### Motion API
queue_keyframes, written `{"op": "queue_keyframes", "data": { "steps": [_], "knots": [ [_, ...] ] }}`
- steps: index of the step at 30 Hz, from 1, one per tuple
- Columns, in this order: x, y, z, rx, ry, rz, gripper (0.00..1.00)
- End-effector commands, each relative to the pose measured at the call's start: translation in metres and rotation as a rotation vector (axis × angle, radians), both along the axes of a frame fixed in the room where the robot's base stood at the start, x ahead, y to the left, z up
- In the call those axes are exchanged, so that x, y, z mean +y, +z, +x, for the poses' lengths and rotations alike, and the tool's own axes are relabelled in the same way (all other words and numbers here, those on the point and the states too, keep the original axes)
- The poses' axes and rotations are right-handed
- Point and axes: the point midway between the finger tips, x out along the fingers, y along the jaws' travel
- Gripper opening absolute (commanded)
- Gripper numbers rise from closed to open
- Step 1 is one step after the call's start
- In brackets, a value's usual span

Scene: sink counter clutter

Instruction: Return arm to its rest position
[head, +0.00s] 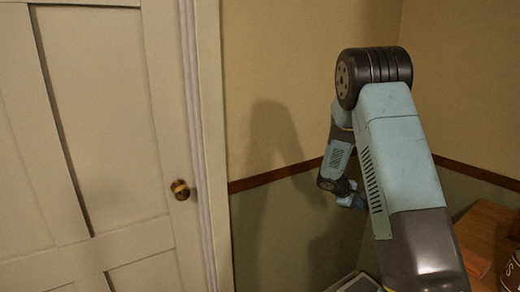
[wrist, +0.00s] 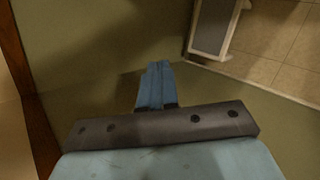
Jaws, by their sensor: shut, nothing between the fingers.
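My arm rises at the right of the head view and bends over at a dark joint, with its forearm hanging down behind. My gripper (head: 352,200) is at the end of that forearm, in front of the green lower wall, and is partly hidden by my own arm. In the wrist view my gripper (wrist: 158,72) shows two blue fingers side by side, closed together, with nothing between them.
A white panelled door (head: 105,130) with a brass knob (head: 180,190) fills the left. A pale-rimmed grey object (wrist: 213,28) stands on the tiled floor (wrist: 280,45).

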Motion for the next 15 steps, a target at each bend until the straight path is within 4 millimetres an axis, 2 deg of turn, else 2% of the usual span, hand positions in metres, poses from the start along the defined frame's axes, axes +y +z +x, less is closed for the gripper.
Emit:
{"op": "queue_keyframes", "data": {
  "steps": [1,3,15],
  "knots": [
    [0.001,0.019,-0.008,-0.023,-0.025,0.02,0.0],
    [0.004,0.039,-0.019,-0.05,-0.061,0.047,0.0],
    [0.022,0.14,-0.095,-0.187,-0.24,0.223,0.0]
  ]
}}
